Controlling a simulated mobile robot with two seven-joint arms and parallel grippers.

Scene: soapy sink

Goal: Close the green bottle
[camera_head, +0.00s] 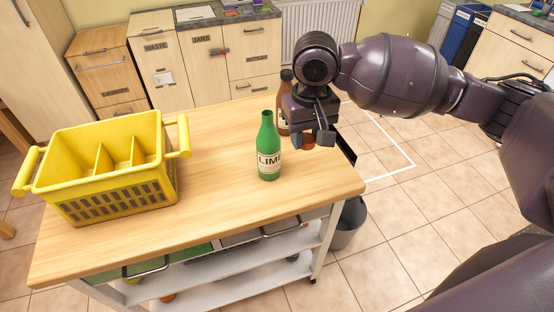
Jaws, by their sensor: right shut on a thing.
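The green bottle (269,150) stands upright on the wooden worktop, with a label reading "LIM". Its mouth shows no cap. My right gripper (310,140) is just right of the bottle's neck, pointing down above the worktop and apart from the bottle. It is shut on a small reddish-brown thing (308,142), mostly hidden by the fingers; I cannot tell if this is a cap. My left gripper is not in view.
A brown bottle (286,76) stands behind my right gripper, partly hidden by it. A yellow divided crate (115,190) fills the worktop's left. The worktop's front (240,205) is clear. A grey bucket (347,225) stands on the floor by the right edge.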

